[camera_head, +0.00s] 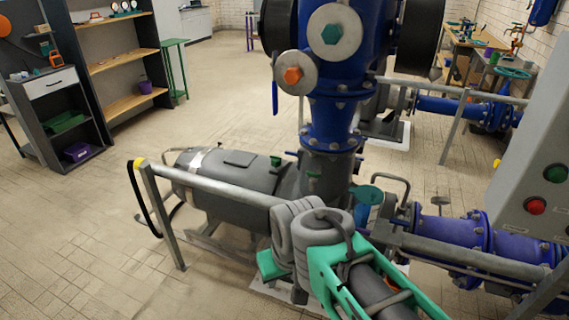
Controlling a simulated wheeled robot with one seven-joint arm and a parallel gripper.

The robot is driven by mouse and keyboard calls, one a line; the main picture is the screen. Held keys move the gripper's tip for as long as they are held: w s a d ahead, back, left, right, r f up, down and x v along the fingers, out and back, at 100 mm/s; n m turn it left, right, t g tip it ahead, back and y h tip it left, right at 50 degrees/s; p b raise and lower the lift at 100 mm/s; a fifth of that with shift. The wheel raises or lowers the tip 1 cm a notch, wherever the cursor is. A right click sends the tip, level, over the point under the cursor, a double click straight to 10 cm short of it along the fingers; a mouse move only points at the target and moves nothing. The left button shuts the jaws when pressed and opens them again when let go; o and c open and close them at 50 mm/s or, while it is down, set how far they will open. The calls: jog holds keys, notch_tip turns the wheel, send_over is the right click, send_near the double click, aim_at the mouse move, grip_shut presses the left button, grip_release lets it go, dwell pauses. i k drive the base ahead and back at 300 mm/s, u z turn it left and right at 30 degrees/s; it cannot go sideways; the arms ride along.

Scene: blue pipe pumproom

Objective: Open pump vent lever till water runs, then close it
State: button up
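The pump has a grey motor body (235,178) lying left of a blue vertical pipe (333,125). Small green fittings sit on it, one on the motor top (276,160) and one near the pipe foot (314,175). A blue lever (275,97) hangs left of the pipe, below the grey discs. I cannot tell which part is the vent lever. No running water shows. My grey and green arm reaches in from the bottom, in front of the pump. I cannot make out my gripper's fingers; arm links hide much there.
A grey handrail (215,183) crosses before the pump. A grey control box (540,180) with green and red buttons stands at right. Blue flanged pipes (455,238) run right of the pump. Shelves (115,60) stand at left. The tiled floor at left is clear.

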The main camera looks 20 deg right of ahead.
aim_at(314, 175)
jog(key=z, duration=0.3)
jog(key=i, duration=0.85)
jog(key=z, duration=0.55)
